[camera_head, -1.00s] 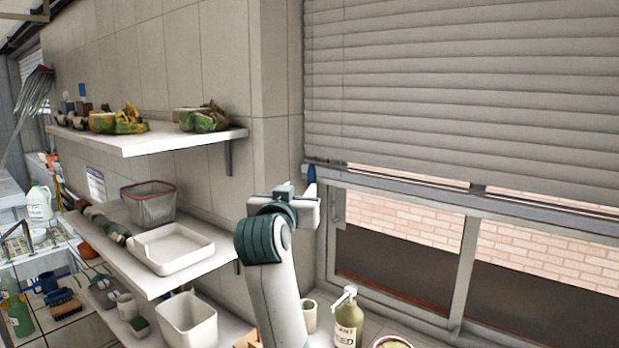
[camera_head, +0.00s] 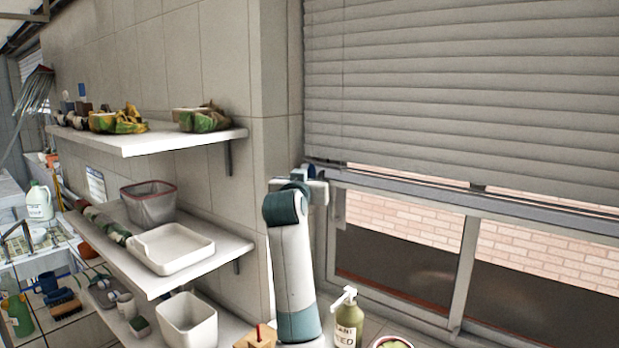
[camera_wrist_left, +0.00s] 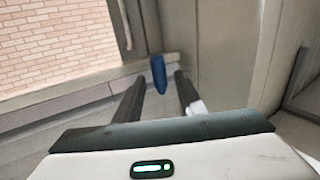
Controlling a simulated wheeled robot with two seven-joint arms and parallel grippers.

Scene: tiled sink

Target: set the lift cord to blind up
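The lift cord's blue pull (camera_head: 309,169) hangs at the left end of the window, mostly hidden behind my left gripper (camera_head: 312,181) in the head view. In the left wrist view the blue pull (camera_wrist_left: 158,74) lies between the tips of the two dark fingers of my left gripper (camera_wrist_left: 160,78). The fingers are apart, with a gap on each side of the pull. The grey slatted blind (camera_head: 460,90) covers the upper window, its lower edge above the brick view. My right gripper is not in view.
A tiled wall corner (camera_head: 277,100) stands left of the gripper. An upper shelf (camera_head: 150,141) and a lower shelf with a white tray (camera_head: 170,248) are further left. A pump bottle (camera_head: 348,322) stands below on the sill side.

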